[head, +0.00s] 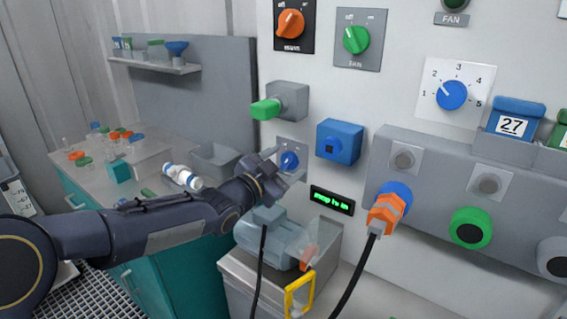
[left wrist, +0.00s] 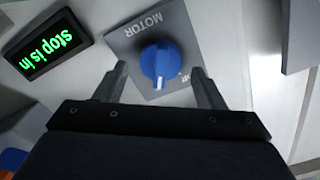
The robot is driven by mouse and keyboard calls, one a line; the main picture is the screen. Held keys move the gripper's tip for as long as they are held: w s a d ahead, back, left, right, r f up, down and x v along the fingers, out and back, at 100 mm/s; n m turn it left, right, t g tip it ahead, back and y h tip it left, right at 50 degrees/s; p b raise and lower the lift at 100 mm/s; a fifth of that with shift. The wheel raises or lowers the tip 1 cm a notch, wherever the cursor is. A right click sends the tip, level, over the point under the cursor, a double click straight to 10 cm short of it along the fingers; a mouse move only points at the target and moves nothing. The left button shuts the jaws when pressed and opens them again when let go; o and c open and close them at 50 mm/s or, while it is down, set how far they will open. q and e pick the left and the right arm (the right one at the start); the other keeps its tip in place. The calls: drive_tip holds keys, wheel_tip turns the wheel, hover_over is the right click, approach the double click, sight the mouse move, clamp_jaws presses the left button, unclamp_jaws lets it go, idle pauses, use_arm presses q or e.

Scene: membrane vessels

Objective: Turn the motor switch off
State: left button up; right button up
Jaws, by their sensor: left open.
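The motor switch is a blue knob (head: 289,160) on a small grey plate (head: 291,146) on the white wall panel. In the left wrist view the knob (left wrist: 160,62) sits between my fingertips, beside the word MOTOR on its plate (left wrist: 126,44). A pale mark on the knob points toward the bottom of that view. Other lettering on the plate is partly hidden by a finger. My left gripper (head: 284,168) is open in front of the switch, its two fingers (left wrist: 162,78) on either side of the knob. I cannot tell whether they touch it. My right gripper is not in view.
A display (head: 332,200) with green text, "stop is in" in the left wrist view, is close to the switch. A green-handled grey box (head: 290,98) and a blue box (head: 340,142) project nearby. A grey motor (head: 275,240) stands below. An orange plug (head: 386,212) is at the right.

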use_arm(q)
drive_tip(key=shift+w+d, duration=0.1)
drive_tip(key=shift+w, duration=0.05)
drive_tip(key=c, duration=1)
drive_tip(key=shift+o, duration=0.2)
drive_tip(key=shift+f, duration=0.1)
drive_tip(key=n, duration=0.4)
drive_tip(key=n+b, duration=0.1)
drive_tip(key=n, duration=0.1)
drive_tip(key=shift+w+a, duration=0.1)
drive_tip(key=shift+a, duration=0.15)
drive_tip(key=n+b, duration=0.1)
drive_tip(key=n, duration=0.4)
drive_tip(key=shift+n, duration=0.4)
